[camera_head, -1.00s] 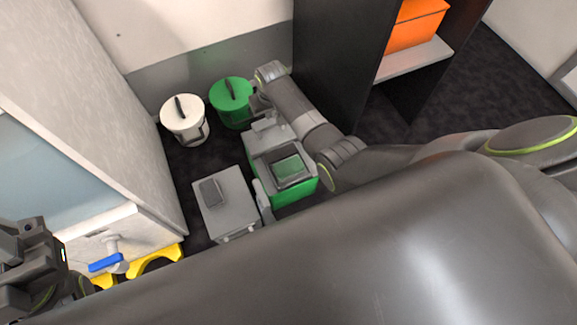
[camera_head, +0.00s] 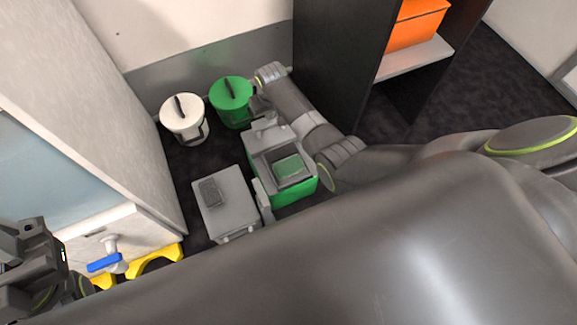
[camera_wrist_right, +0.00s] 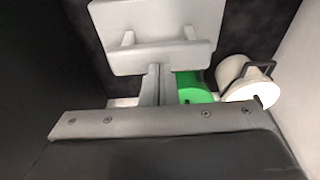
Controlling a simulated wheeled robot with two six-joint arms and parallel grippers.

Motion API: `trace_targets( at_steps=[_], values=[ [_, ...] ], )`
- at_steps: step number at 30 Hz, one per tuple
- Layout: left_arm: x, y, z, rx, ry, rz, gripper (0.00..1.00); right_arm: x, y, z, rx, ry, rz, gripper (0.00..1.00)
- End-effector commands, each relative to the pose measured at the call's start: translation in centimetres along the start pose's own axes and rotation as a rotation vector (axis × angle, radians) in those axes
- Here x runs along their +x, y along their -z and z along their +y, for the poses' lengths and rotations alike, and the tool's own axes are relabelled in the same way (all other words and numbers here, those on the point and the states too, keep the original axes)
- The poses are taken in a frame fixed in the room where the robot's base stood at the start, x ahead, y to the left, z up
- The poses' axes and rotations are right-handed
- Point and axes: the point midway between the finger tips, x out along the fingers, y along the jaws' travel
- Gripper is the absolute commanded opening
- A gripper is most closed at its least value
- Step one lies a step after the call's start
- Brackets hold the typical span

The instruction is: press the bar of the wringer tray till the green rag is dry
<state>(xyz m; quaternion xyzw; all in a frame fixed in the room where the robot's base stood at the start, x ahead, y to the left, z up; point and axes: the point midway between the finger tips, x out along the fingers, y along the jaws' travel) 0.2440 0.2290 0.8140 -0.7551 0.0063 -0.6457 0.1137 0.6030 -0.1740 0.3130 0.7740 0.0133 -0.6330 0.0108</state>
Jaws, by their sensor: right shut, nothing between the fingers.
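The wringer tray (camera_head: 300,190) is a green box with a grey top on the dark floor, near the middle of the head view. The green rag (camera_head: 288,167) lies flat in its recess. A grey bar (camera_head: 266,122) stands at the tray's far end. In the right wrist view a grey bar piece on two short posts (camera_wrist_right: 158,57) fills the top. My right gripper (camera_head: 259,104) is shut and empty, close to the bar; contact cannot be told. My left gripper (camera_head: 35,245) is at the lower left, far from the tray, its jaw state unclear.
A grey box with a dark panel (camera_head: 212,192) stands left of the tray. A green bucket (camera_head: 231,101) and a white bucket (camera_head: 183,119) stand behind. A black shelf (camera_head: 335,60) is close on the right. A blue-handled tap (camera_head: 105,262) is at the lower left.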

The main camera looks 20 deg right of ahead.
Motion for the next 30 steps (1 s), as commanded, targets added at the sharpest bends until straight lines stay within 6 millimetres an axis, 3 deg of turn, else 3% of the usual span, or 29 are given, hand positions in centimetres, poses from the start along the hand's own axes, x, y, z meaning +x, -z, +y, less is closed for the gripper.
trace_targets(
  at_steps=[30],
  values=[
    [-2.2, -0.3, 0.4, 0.0, 0.0, -0.001, 0.36, 3.7, -0.8, 0.0, 0.0, 0.0, -0.002, 0.0]
  ],
)
